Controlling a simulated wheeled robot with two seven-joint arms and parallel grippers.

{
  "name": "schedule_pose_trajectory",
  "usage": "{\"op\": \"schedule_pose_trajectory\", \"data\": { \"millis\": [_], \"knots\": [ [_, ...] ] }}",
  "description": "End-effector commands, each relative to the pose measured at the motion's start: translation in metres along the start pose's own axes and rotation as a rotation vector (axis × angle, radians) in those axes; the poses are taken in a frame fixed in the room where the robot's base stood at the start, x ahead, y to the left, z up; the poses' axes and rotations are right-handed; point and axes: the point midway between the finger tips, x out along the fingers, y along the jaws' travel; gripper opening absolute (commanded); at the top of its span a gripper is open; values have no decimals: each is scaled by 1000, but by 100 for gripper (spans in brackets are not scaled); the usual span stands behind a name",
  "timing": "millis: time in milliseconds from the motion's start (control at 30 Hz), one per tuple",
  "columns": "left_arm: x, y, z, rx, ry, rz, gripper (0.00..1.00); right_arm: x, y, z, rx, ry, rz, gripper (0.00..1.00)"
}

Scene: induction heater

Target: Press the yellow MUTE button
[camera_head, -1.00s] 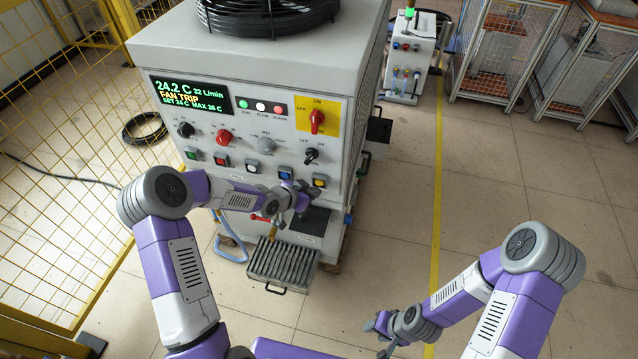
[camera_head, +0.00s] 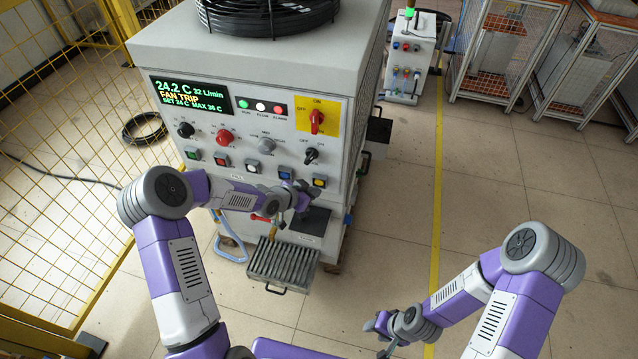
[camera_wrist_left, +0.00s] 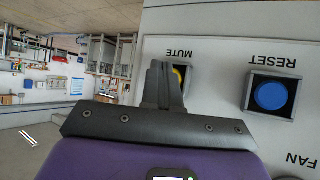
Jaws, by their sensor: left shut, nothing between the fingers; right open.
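The yellow MUTE button (camera_head: 320,181) is the rightmost in the lower row of square buttons on the cabinet front. In the left wrist view the MUTE button (camera_wrist_left: 180,74) is mostly hidden behind my left fingers, with a yellow edge showing under its upside-down label. My left gripper (camera_head: 306,192) is shut and empty, its tips just left of and below the button in the head view. In the left wrist view my left gripper (camera_wrist_left: 160,72) overlaps the button; I cannot tell whether it touches. My right gripper (camera_head: 380,335) is open, low at the bottom right, away from the cabinet.
The blue RESET button (camera_head: 285,173) is left of MUTE and shows in the left wrist view (camera_wrist_left: 271,95). A black knob (camera_head: 311,156) sits above MUTE. A slatted tray (camera_head: 284,263) juts out below. A yellow fence (camera_head: 70,130) stands at left.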

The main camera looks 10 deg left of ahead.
Motion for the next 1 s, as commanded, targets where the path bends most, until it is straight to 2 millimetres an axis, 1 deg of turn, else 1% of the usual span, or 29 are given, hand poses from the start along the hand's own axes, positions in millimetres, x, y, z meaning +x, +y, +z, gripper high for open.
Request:
{"op": "schedule_pose_trajectory", "data": {
  "millis": [267, 1000],
  "knots": [
    [6, -4, -4, -1, 1, 0, 0, -2, -1, 0, 0, 0, 0, 43],
    [9, -6, -6, 0, 0, 0, 0, -3, -1, 0, 0, 0, 0, 43]
  ]
}}
